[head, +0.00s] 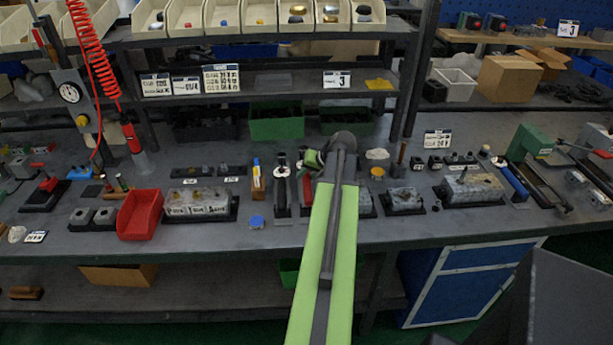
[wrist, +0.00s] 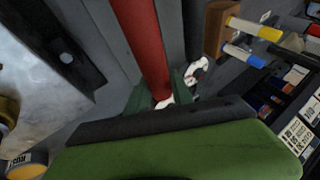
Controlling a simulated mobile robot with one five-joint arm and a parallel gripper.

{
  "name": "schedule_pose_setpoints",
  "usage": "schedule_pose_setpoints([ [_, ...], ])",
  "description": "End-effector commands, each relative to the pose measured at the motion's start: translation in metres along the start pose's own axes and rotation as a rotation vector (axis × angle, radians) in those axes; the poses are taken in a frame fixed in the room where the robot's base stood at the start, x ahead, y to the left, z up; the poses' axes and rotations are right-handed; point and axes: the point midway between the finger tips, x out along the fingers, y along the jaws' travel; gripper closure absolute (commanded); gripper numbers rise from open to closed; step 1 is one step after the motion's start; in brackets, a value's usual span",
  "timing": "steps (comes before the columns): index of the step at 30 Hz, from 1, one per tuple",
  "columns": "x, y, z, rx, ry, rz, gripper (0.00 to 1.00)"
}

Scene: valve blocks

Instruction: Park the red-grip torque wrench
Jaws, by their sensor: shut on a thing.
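My gripper (wrist: 161,97) is shut on the red-grip torque wrench (wrist: 143,38); the red grip runs from between the fingers to the top edge of the wrist view. Grey rails lie along both sides of the red grip; I cannot tell whether it touches them. In the head view my gripper (head: 317,160) is over the middle of the bench, largely hidden by my arm. A bit of red (head: 306,188) shows just left of my arm there, beside a narrow dark holder (head: 282,190). The rest of the wrench is hidden.
A wooden block (head: 257,183) with yellow and blue markers stands left of the holder. Grey metal blocks (head: 201,203) sit on black bases on both sides. A red bin (head: 139,214) is farther left. The bench front (head: 220,238) is mostly clear.

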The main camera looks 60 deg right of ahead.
Motion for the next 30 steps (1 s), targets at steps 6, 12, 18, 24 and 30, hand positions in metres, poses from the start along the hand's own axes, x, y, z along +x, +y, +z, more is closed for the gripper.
schedule_pose_setpoints([
  [6,0.006,0.004,0.002,0.001,0.001,-0.001,1.0],
  [12,0.01,0.006,0.004,0.001,0.001,-0.001,1.0],
  [18,0.015,0.009,0.006,0.001,0.001,-0.001,1.0],
  [24,0.019,0.011,0.008,0.001,0.001,-0.001,1.0],
  [30,0.022,0.013,0.009,0.001,0.001,-0.001,0.7],
])
